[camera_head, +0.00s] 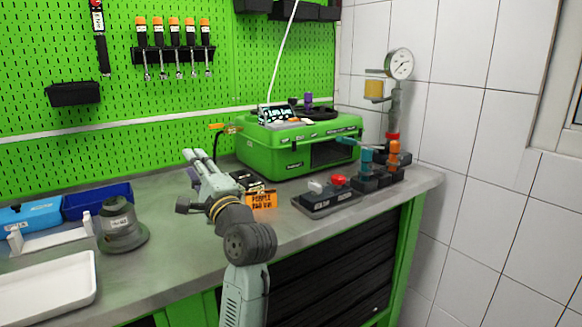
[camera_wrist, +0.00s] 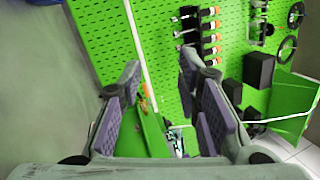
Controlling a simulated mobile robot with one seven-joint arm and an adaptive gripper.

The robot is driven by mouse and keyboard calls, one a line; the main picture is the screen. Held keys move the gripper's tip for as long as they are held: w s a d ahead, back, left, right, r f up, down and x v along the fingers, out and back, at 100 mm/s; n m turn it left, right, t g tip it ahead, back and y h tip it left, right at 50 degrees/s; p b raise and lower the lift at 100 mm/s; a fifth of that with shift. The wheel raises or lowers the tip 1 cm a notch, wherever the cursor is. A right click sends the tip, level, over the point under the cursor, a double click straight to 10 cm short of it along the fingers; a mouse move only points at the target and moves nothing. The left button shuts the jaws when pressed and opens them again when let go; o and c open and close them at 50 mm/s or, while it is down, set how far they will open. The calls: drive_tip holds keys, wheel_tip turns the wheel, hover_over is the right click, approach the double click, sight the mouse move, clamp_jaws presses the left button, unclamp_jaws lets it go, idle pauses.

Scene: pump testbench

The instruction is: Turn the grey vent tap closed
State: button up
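A light grey tap handle (camera_head: 316,187) stands beside a red one (camera_head: 338,180) on a low dark block (camera_head: 326,203) near the bench's front right. I take it for the vent tap; its exact angle is too small to tell, and the block's labels cannot be read. My gripper (camera_head: 199,157) is left of it, over the bench and pointing toward the back wall, well apart from the tap. In the wrist view my gripper (camera_wrist: 161,72) shows two fingers with purple pads spread apart and nothing between them. I cannot make out the grey tap in the wrist view.
A green case (camera_head: 290,155) stands behind, with an orange-handled valve (camera_head: 219,127) at its left. An orange sign (camera_head: 261,199) stands between my arm and the taps. Teal (camera_head: 367,157) and orange (camera_head: 395,149) valves and a gauge (camera_head: 399,64) are at right. A white tray (camera_head: 48,290) lies left.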

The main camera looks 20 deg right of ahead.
drive_tip(key=w+d+f+m+g+h+p, duration=0.15)
drive_tip(key=d+m, duration=0.35)
drive_tip(key=d, duration=0.5)
drive_tip(key=d+f+m+h+p, duration=0.1)
drive_tip(key=d+f+m+h, duration=0.2)
drive_tip(key=d, duration=0.7)
drive_tip(key=m+g+y+p, duration=0.1)
drive_tip(key=m+y+p, duration=0.15)
drive_tip(key=m, duration=0.65)
approach(321, 187)
drive_tip(key=w, duration=0.2)
drive_tip(key=shift+h, duration=0.3)
drive_tip(key=p+x, duration=0.1)
drive_tip(key=x, duration=0.2)
drive_tip(key=p+x, duration=0.1)
drive_tip(key=x, duration=0.3)
drive_tip(key=p+x, duration=0.1)
drive_tip(key=x, duration=0.2)
drive_tip(key=shift+w+a+r, duration=0.1)
drive_tip(key=shift+a, duration=0.4)
drive_tip(key=shift+c, duration=0.6)
clamp_jaws()
